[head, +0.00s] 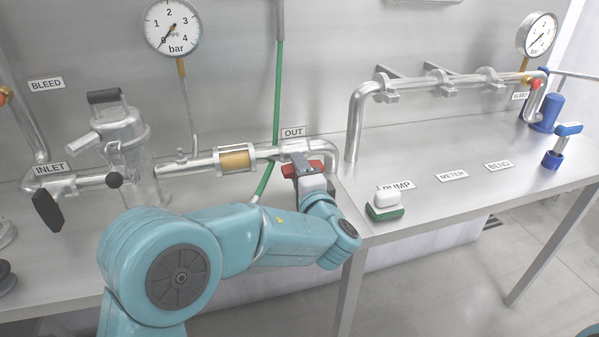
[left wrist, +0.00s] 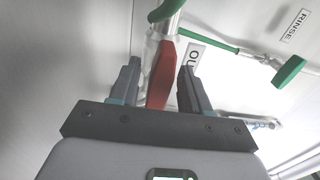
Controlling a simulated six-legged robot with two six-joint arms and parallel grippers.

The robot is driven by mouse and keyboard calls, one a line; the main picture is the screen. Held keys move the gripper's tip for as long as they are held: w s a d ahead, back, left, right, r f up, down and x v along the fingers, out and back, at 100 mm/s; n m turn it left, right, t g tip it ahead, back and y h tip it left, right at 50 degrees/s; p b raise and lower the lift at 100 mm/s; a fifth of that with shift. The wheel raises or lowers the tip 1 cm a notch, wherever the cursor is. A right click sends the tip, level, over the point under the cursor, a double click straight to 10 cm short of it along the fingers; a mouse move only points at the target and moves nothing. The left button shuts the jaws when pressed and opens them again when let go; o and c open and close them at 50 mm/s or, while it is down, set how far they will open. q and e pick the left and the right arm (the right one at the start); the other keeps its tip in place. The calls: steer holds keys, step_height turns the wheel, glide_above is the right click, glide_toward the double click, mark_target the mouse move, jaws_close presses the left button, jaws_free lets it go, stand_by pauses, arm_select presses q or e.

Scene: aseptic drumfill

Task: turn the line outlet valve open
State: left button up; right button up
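The line outlet valve has a red lever handle (head: 290,170) below the OUT label (head: 293,132), at the right end of the left bench's pipe. The red handle also shows in the left wrist view (left wrist: 162,75), lying lengthwise between my fingers. My left gripper (head: 303,163) is at the handle, partly hidden by its own wrist in the head view. In the left wrist view my left gripper (left wrist: 158,82) is open, one finger on each side of the handle, with a gap visible on both sides. My right gripper is not in view.
A sight glass (head: 235,159) sits in the pipe left of the valve. A green handle (left wrist: 290,72) shows near the RINSE label (left wrist: 296,25). A white and green block (head: 386,205) sits on the right bench.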

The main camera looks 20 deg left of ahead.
arm_select(q)
steer(key=b+v, duration=0.1)
steer(key=v, duration=1.5)
steer(key=shift+s+d, duration=0.2)
steer(key=shift+s, duration=0.05)
